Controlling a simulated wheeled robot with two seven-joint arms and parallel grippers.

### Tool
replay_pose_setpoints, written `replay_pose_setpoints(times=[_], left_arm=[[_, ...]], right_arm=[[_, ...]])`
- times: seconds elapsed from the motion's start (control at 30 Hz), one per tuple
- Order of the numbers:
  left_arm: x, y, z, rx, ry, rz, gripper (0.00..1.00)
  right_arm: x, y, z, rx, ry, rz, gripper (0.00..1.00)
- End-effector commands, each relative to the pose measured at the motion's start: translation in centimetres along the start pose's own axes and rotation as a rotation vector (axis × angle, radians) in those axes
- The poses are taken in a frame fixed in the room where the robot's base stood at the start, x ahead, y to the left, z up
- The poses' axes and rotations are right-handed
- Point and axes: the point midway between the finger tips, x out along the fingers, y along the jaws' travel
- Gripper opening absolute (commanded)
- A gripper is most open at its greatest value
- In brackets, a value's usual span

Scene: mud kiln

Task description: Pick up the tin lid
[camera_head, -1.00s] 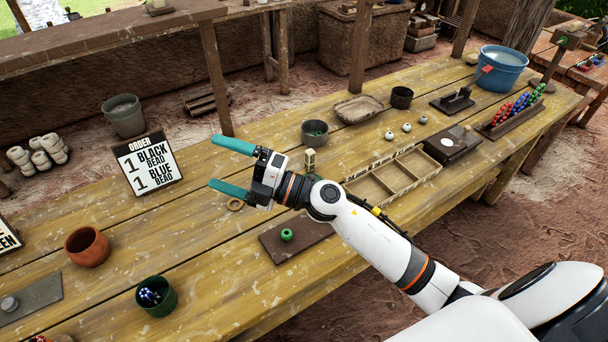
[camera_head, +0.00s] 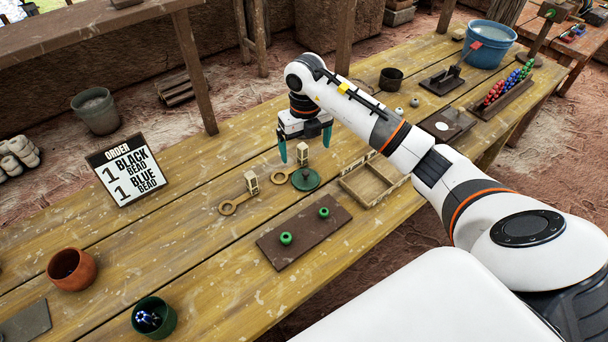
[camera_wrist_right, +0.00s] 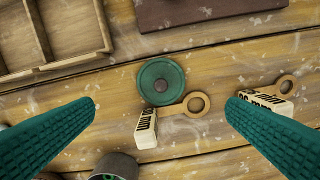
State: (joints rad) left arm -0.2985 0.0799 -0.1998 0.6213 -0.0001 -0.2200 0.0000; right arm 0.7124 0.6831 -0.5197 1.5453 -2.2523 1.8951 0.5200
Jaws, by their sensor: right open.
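The tin lid is most likely the round green disc with a small dark knob (camera_head: 305,180), lying flat on the wooden table. It also shows in the right wrist view (camera_wrist_right: 162,82), near the middle. My right gripper (camera_head: 304,150) points down above it, open, with teal fingers on either side and nothing between them. In the right wrist view the lid lies between the two fingertips (camera_wrist_right: 161,102), a little beyond them. A wooden ring-handled tag (camera_wrist_right: 186,107) touches or nearly touches the lid's edge. My left gripper is not in view.
A second ring-handled tag (camera_head: 237,203) lies to the left. A dark board (camera_head: 303,232) with green beads and a wooden divided tray (camera_head: 372,182) are close by. A small pale block (camera_head: 302,153) stands behind the lid.

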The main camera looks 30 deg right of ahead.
Motion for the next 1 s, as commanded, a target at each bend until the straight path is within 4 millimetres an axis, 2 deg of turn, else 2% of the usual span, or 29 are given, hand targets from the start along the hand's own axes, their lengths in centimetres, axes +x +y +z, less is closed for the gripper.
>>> replay_pose_setpoints(times=[0.1, 0.2, 0.43, 0.7, 1.0], left_arm=[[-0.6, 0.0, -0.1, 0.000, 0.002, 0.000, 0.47], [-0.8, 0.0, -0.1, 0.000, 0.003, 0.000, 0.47], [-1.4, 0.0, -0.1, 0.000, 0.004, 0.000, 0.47], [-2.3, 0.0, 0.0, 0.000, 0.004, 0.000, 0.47], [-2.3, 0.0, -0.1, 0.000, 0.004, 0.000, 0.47]], right_arm=[[2.2, -0.1, 0.1, 0.000, -0.004, -0.003, 0.95], [3.5, -0.1, 0.1, 0.000, -0.002, -0.005, 0.95], [5.2, -0.2, 0.2, -0.001, -0.002, -0.005, 0.95], [9.1, -0.1, 0.4, -0.001, -0.001, -0.006, 0.95], [9.7, -0.1, 0.3, -0.002, 0.002, -0.005, 0.95]])
